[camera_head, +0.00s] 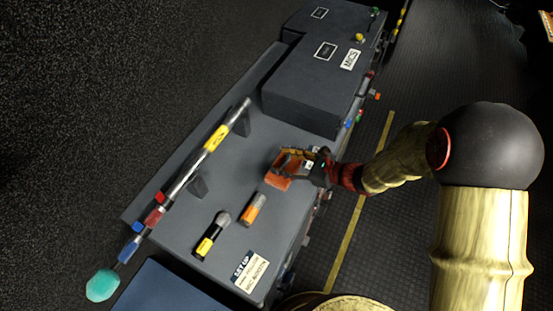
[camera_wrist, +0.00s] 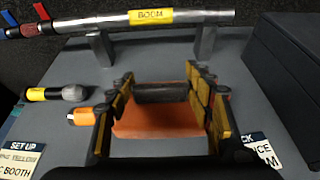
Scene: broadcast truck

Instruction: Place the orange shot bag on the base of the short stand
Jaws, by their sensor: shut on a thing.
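The orange shot bag (camera_head: 281,182) is at my gripper (camera_head: 293,163), over the right side of the grey worktop. In the wrist view the orange bag (camera_wrist: 158,122), with a dark grey bar-like part at its far side, lies between the two yellow-padded fingers of my gripper (camera_wrist: 165,95). The fingers are shut on it. I cannot tell whether the bag touches the worktop. I cannot make out a short stand or its base in either view.
A boom pole (camera_head: 187,174) rests on two grey supports along the left of the worktop (camera_head: 222,180). A yellow-and-black microphone (camera_head: 207,242) and an orange one (camera_head: 253,209) lie nearer. Dark cases (camera_head: 305,90) stand at the back. A label card (camera_head: 251,272) lies in front.

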